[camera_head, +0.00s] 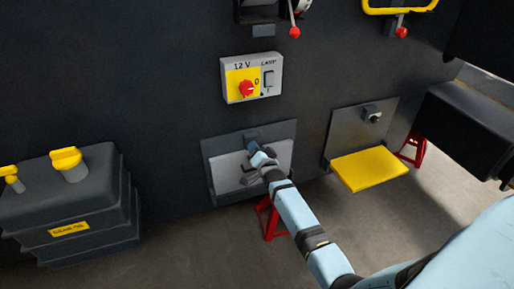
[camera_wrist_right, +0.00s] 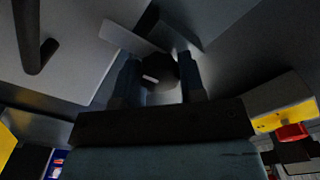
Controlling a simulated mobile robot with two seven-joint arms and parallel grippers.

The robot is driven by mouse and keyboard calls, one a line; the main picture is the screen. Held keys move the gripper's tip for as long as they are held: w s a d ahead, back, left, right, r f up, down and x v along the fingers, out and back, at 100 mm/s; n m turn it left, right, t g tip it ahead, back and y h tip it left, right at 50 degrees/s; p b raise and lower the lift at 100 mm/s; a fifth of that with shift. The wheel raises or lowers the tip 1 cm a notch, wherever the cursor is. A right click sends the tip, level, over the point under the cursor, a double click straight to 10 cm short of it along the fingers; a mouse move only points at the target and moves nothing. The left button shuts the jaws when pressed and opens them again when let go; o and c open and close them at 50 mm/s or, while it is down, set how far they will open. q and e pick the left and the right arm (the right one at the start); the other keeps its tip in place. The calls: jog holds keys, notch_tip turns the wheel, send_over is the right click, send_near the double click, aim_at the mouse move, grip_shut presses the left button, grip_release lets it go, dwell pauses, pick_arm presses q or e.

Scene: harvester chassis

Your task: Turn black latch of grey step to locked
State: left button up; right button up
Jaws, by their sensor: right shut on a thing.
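The grey step (camera_head: 226,176) is folded up flat against its dark mounting plate (camera_head: 210,150) on the chassis wall. It also shows in the right wrist view (camera_wrist_right: 85,60), with a dark bent handle on it. My right gripper (camera_head: 256,151) is at the top of the step, and the arm partly hides that area in the head view. In the right wrist view, the black latch (camera_wrist_right: 160,72), a round knob with a small white mark, sits between the two fingers. My right gripper is shut on it. My left gripper is in neither view.
A yellow step (camera_head: 369,169) is folded down to the right. A switch box (camera_head: 252,77) with a red knob is above. A dark ribbed box (camera_head: 80,215) with yellow caps stands at left. A red stand (camera_head: 271,222) is below the grey step.

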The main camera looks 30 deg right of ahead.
jog(key=shift+m, duration=0.3)
dwell(0.4)
jog(key=o, duration=0.9)
jog(key=shift+o, duration=0.2)
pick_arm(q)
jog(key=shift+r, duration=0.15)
pick_arm(e)
jog(key=shift+s+a+r+p, duration=0.1)
jog(key=shift+s+p, duration=0.25)
jog(key=shift+p, duration=0.15)
pick_arm(q)
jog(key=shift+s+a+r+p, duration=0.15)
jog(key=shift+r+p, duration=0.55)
jog(key=shift+p, duration=0.55)
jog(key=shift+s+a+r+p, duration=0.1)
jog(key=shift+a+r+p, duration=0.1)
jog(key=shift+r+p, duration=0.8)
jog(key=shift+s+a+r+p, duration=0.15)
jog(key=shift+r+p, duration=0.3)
jog(key=shift+p, duration=1)
pick_arm(e)
jog(key=v, duration=1.3)
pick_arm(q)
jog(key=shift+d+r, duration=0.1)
